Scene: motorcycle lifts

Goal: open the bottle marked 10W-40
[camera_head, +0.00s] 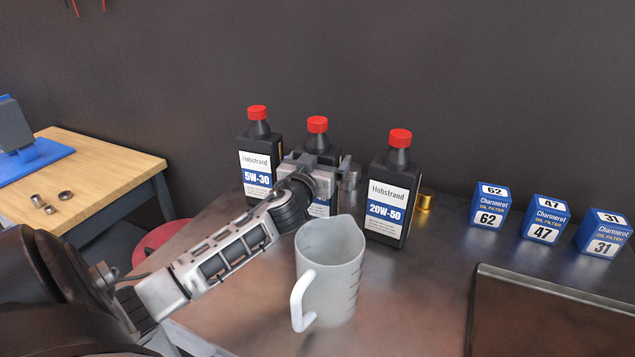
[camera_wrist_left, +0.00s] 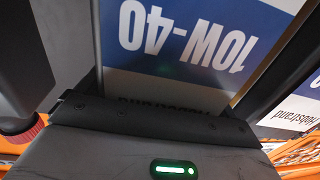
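The bottle marked 10W-40 (camera_head: 318,140) is black with a red cap (camera_head: 317,124) and stands upright, between two similar bottles. My left gripper (camera_head: 322,170) is in front of its upper body and hides most of its label. In the left wrist view the 10W-40 label (camera_wrist_left: 185,40) appears upside down and close, between my fingers. The fingers are apart, with a gap visible between one finger and the bottle; contact on the other side is unclear. The red cap is on the bottle. My right gripper is not in view.
The 5W-30 bottle (camera_head: 258,160) stands close on the left, the 20W-50 bottle (camera_head: 393,190) on the right. A measuring jug (camera_head: 335,275) stands in front. A brass-coloured part (camera_head: 424,202), several blue oil filter boxes (camera_head: 545,222) and a dark tray (camera_head: 550,310) are to the right.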

